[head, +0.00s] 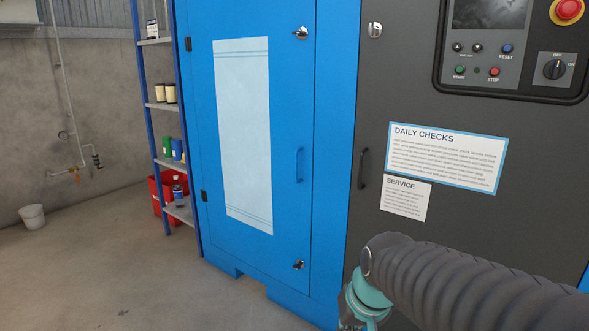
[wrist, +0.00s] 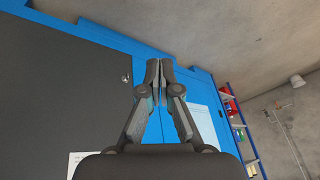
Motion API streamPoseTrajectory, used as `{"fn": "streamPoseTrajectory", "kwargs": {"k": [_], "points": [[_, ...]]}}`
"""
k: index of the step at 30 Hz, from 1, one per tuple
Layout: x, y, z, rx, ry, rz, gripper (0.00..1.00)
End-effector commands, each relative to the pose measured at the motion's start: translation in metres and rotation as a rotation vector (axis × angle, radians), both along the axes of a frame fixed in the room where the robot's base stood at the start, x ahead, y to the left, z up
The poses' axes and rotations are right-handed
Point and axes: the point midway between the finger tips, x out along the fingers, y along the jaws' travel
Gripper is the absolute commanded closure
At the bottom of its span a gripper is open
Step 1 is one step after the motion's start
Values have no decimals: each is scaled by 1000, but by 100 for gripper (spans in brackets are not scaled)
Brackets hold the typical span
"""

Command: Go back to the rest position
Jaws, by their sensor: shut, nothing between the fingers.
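My gripper (wrist: 159,72) shows in the wrist view, in front of the blue cabinet. Its two fingers are together and hold nothing. In the head view my arm, with its dark ribbed sleeve and a teal joint, reaches in from the lower right; the fingers are not visible there. The blue cabinet door (head: 285,120) has a pale panel (head: 243,135), a blue handle (head: 299,165) and latches at top and bottom. It looks closed. The dark grey panel (head: 350,230) stands to its right.
The control panel (head: 515,45) with buttons, a rotary switch and a red emergency stop is at upper right. A shelf rack (head: 157,105) with cans and bottles, a red bin (head: 157,195) and a white bucket (head: 33,216) stand left. The concrete floor (head: 110,265) at lower left is clear.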

Motion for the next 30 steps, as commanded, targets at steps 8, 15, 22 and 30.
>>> {"fn": "streamPoseTrajectory", "kwargs": {"k": [8, 15, 22, 30], "points": [[-87, -48, 1, -125, -20, 1, 100], [-107, -60, 22, -127, -131, -45, 100], [-109, -63, 28, -126, -156, -64, 100], [-108, -63, 28, -125, -156, -64, 100]]}}
